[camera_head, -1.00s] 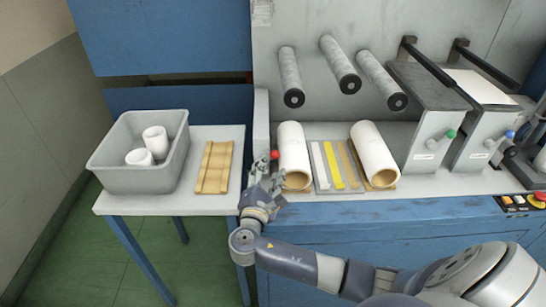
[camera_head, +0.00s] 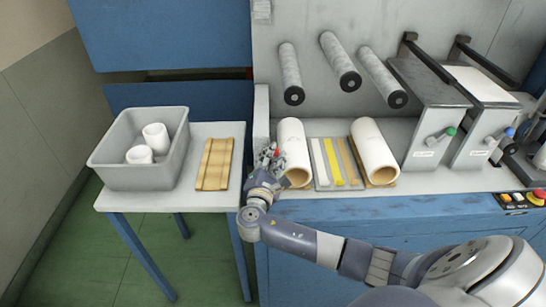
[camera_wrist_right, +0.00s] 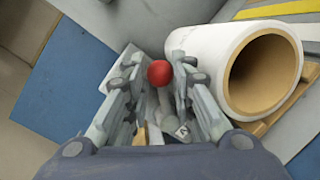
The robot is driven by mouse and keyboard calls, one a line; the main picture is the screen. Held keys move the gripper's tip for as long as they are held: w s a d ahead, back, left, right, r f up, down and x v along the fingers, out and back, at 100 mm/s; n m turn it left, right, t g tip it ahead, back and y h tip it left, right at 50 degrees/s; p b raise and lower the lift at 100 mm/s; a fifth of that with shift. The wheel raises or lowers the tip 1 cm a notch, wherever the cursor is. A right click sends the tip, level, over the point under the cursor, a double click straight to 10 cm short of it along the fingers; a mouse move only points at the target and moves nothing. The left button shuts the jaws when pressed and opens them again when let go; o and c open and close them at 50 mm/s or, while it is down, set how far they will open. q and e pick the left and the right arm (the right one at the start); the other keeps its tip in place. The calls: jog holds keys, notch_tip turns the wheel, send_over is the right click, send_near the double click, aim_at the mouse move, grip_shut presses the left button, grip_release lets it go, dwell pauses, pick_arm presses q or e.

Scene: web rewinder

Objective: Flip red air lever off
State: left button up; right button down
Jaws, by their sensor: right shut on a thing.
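The red air lever has a round red knob (camera_wrist_right: 160,73) on a grey stem, and stands beside the left white roll. In the head view the red knob (camera_head: 275,152) shows small, partly covered by my fingers. My right gripper (camera_head: 269,157) reaches it from the front. In the right wrist view the two fingers of the right gripper (camera_wrist_right: 157,82) lie on either side of the lever, shut on it, with the knob showing between the tips. A small label with a dark mark lies below the stem. My left gripper is not in view.
A white roll (camera_head: 291,145) stands very close on the right of my right gripper, and shows large in the right wrist view (camera_wrist_right: 205,50). A second roll (camera_head: 372,145) and coloured strips lie further right. A grey bin (camera_head: 115,175) and wooden cradle (camera_head: 214,165) are on the left table.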

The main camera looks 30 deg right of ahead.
jog(key=shift+a, duration=0.1)
jog(key=a+n+p, duration=0.1)
jog(key=n, duration=0.2)
jog(key=w+a+n+t+p, duration=0.1)
jog(key=n, duration=0.1)
jog(key=w+a+r+n+t+p, duration=0.1)
jog(key=n, duration=0.2)
jog(key=shift+a+n+p, duration=0.15)
jog(key=shift+n+p, duration=0.15)
jog(key=shift+p, duration=0.05)
jog(key=n, duration=0.1)
jog(key=a+n, duration=0.1)
jog(key=n, duration=0.1)
jog(key=w+n+t, duration=0.1)
jog(key=n, duration=0.1)
jog(key=shift+w+a+f+p, duration=0.1)
jog(key=shift+a+f+p, duration=0.2)
jog(key=shift+a+p, duration=0.1)
jog(key=shift+w+a+f+n+t+y, duration=0.1)
jog(key=shift+a+f+n+t+y, duration=0.1)
jog(key=shift+n, duration=0.55)
jog(key=shift+w+a+f+n+t+y, duration=0.15)
jog(key=shift+a+n+t+y, duration=0.05)
jog(key=shift+n, duration=0.6)
jog(key=shift+w+a+f+n+t+y, duration=0.1)
jog(key=shift+a+f+n+t+y, duration=0.1)
jog(key=shift+n, duration=0.55)
jog(key=c, duration=1.3)
grip_release()
jog(key=shift+c, duration=0.2)
